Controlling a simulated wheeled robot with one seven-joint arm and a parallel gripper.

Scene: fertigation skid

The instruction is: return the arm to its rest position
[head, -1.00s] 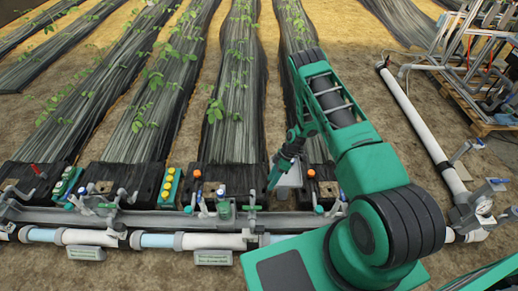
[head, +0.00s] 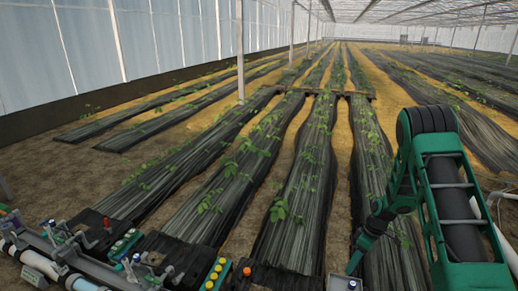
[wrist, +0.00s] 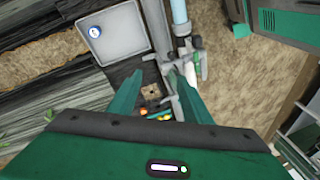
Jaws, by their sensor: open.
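My arm is green and black and stands at the right of the head view, folded with its elbow high. My gripper (head: 356,262) hangs at its end, low in the head view, over the near end of a crop row. In the wrist view its two green fingers (wrist: 155,76) are spread apart with nothing between them. A small brown square piece and orange and yellow spots show below, beyond the fingers. I see no contact between the fingers and the skid.
A grey manifold rail (head: 48,248) with valves and a white pipe (head: 38,264) runs along the lower left. Plant rows stretch away behind.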

